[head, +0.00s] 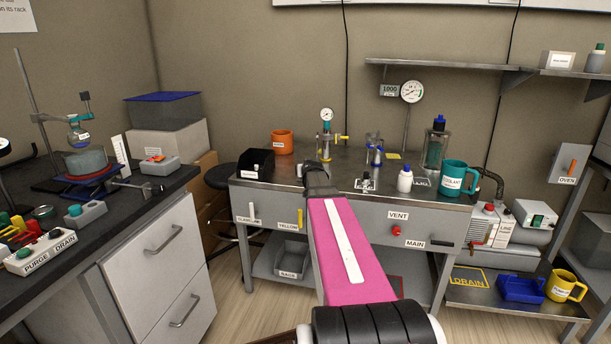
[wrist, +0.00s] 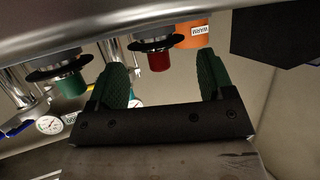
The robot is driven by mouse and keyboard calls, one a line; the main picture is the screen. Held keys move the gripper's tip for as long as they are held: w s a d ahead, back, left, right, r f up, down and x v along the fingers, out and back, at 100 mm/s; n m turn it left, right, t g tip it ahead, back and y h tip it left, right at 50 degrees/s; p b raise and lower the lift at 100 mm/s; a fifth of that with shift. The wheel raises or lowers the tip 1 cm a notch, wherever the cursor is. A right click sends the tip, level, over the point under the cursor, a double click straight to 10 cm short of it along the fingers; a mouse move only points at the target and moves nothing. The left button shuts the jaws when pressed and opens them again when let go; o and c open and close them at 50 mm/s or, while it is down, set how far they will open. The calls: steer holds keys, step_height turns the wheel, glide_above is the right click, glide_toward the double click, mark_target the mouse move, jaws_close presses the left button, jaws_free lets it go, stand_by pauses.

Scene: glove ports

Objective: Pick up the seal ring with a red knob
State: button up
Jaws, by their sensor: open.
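The seal ring with a red knob (wrist: 158,61) shows in the wrist view as a dark flat disc with a short red knob, on a silvery metal piece. That view looks upside down, with the bench surface along its top. My gripper (wrist: 162,66) is open, its two green-padded fingers wide apart and empty. The red knob appears in the gap between the fingertips; I cannot tell how far beyond them it is. In the head view my gripper (head: 318,180) is over the front of the metal bench. The red-knobbed ring is not discernible there, likely hidden by my gripper.
A similar ring with a green knob (wrist: 69,84) sits beside it. An orange mug (head: 282,142) and a black bin (head: 257,163) stand on the bench (head: 345,199) to the left. Gauged glassware (head: 326,145), a white bottle (head: 405,181) and a teal mug (head: 453,180) stand near.

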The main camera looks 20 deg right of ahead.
steer(key=shift+x, duration=1.05)
steer(key=c, duration=1.2)
steer(key=shift+s, duration=0.1)
steer(key=shift+c, duration=0.2)
steer(key=shift+f, duration=0.1)
